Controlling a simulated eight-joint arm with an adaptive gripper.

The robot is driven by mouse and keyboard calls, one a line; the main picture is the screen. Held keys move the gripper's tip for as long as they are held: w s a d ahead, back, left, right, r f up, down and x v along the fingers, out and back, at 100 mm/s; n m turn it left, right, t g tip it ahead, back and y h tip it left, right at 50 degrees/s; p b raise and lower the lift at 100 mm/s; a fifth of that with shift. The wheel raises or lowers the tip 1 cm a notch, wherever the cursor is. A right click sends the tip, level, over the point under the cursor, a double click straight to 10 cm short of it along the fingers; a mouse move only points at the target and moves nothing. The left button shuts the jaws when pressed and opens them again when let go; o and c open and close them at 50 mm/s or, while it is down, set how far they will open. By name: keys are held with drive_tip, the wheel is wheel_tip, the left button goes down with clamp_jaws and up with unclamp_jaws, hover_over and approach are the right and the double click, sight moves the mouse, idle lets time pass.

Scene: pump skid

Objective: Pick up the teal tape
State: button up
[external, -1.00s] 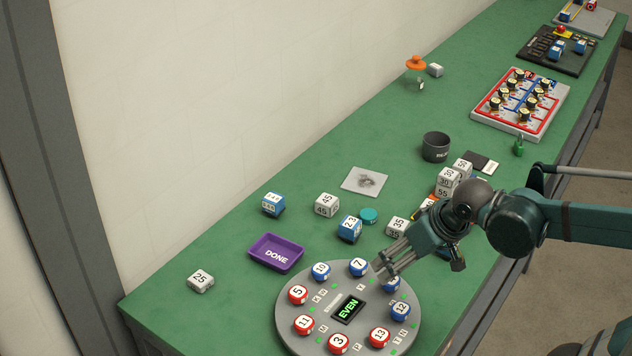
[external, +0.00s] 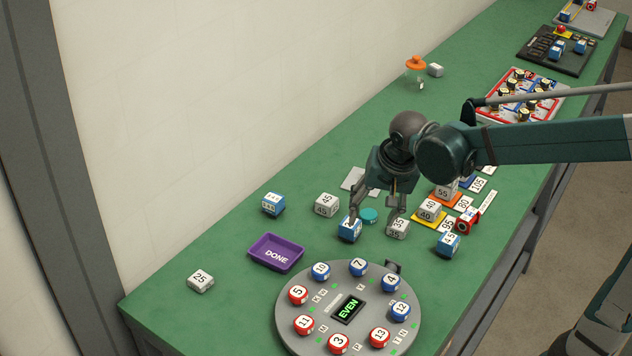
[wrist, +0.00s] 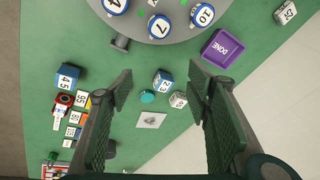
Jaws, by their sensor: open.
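The teal tape (external: 369,215) is a small round teal disc lying on the green bench, between a blue-and-white block (external: 349,229) and a white block marked 35 (external: 398,228). It also shows in the wrist view (wrist: 147,97), left of the blue block. My gripper (external: 377,218) is open and empty, pointing down, with its fingers either side of the tape in the external view. In the wrist view (wrist: 160,100) the tape lies between the two spread fingers, nearer the left one. It appears below the fingertips, and I cannot tell the exact height.
A purple DONE tray (external: 276,253) and a grey round dial (external: 349,312) with numbered knobs stand in front. A white block marked 45 (external: 327,204) is to the left. Several coloured cards and blocks (external: 440,213) lie to the right. A grey plate (external: 356,182) lies behind.

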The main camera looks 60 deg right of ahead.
drive_tip(key=w+d+f+m+g+p, duration=0.2)
drive_tip(key=w+d+f+m+p, duration=0.2)
drive_tip(key=w+d+m, duration=0.45)
drive_tip(key=m+g+p, duration=0.2)
drive_tip(key=m+p, duration=0.2)
approach(368, 213)
drive_tip(key=shift+s+a, duration=0.2)
drive_tip(key=shift+a, duration=0.3)
drive_tip(key=shift+w+d+f+m, duration=0.1)
drive_tip(key=shift+d+f+m, duration=0.15)
drive_tip(key=shift+d+f, duration=0.2)
drive_tip(key=shift+f, duration=1.25)
drive_tip(key=shift+d+f, duration=0.1)
drive_tip(key=shift+s+d+f+b, duration=0.1)
drive_tip(key=shift+f+b, duration=0.1)
drive_tip(key=shift+f, duration=0.65)
drive_tip(key=shift+s+d+f+b, duration=0.1)
drive_tip(key=shift+d+f+b, duration=0.05)
drive_tip(key=shift+f, duration=0.7)
drive_tip(key=shift+d+f+b, duration=0.1)
drive_tip(key=shift+f+b, duration=0.1)
drive_tip(key=shift+f, duration=0.6)
